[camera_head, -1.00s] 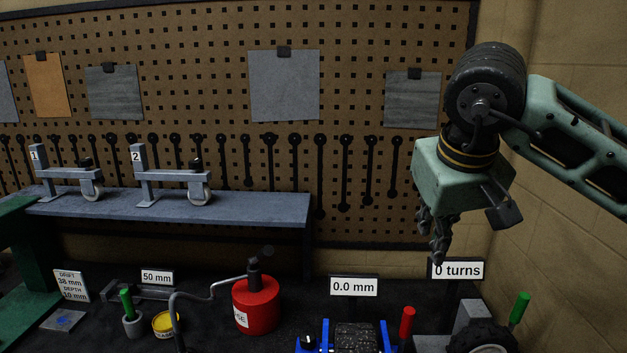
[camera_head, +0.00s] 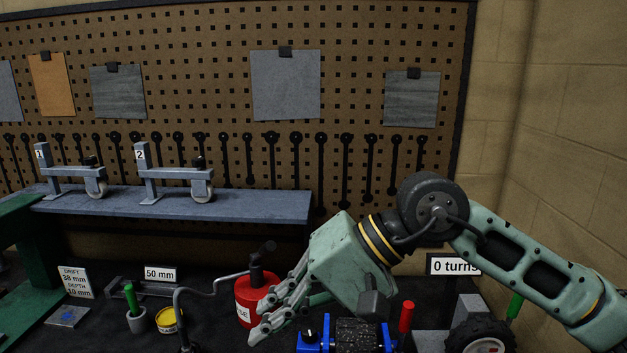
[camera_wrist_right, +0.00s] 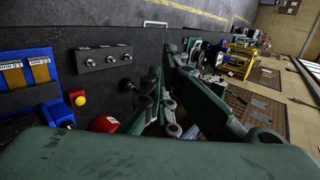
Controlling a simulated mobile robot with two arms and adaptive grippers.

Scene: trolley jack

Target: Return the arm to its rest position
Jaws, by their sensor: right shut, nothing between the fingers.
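My right gripper (camera_head: 278,312) is in the head view at lower middle, its fingers pointing down and left, in front of the red can (camera_head: 250,290) with its black top and bent grey spout. The fingers are shut and empty and cover part of the can; I cannot tell whether they touch it. In the right wrist view my green fingers (camera_wrist_right: 165,110) extend from the palm, with the red can (camera_wrist_right: 104,123) beside them. My right arm comes in from the lower right. My left gripper is not in view.
A blue device (camera_head: 308,340) with a dark textured block stands below my gripper. A red handle (camera_head: 406,317), a tyre (camera_head: 480,332) and a green handle (camera_head: 515,305) are to the right. A shelf (camera_head: 240,204) holds two wheeled stands. Open floor (camera_wrist_right: 130,15) shows in the wrist view.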

